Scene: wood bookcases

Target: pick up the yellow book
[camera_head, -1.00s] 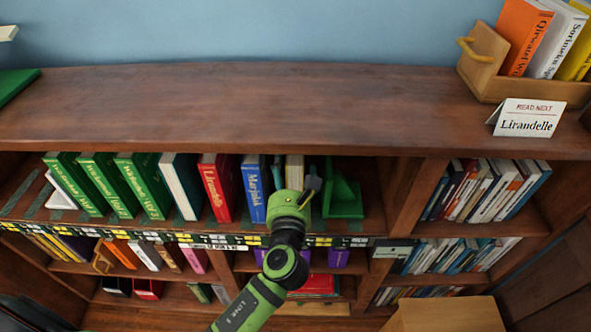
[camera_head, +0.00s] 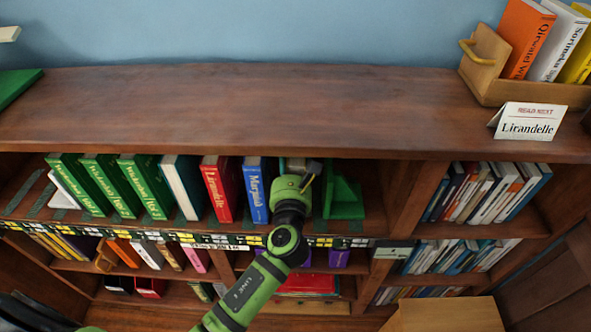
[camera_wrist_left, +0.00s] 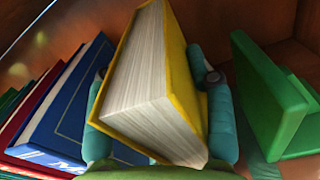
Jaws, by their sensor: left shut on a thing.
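A yellow book (camera_wrist_left: 178,75) with cream page edges stands tilted in the left wrist view. My left gripper (camera_wrist_left: 160,105) is shut on it, with one teal finger along each side. In the head view my left gripper (camera_head: 298,176) reaches into the top compartment and hides most of the held book. A blue book (camera_wrist_left: 68,100) stands to its left, and a green bookend (camera_wrist_left: 268,95) stands to its right, apart from the fingers. My right gripper is in neither view.
Green, white and red books fill the shelf to the left of the blue book (camera_head: 255,188). The bookcase top (camera_head: 250,105) is mostly bare. A wooden holder (camera_head: 490,80) and a card reading "Lirandelle" (camera_head: 528,122) stand at its right end.

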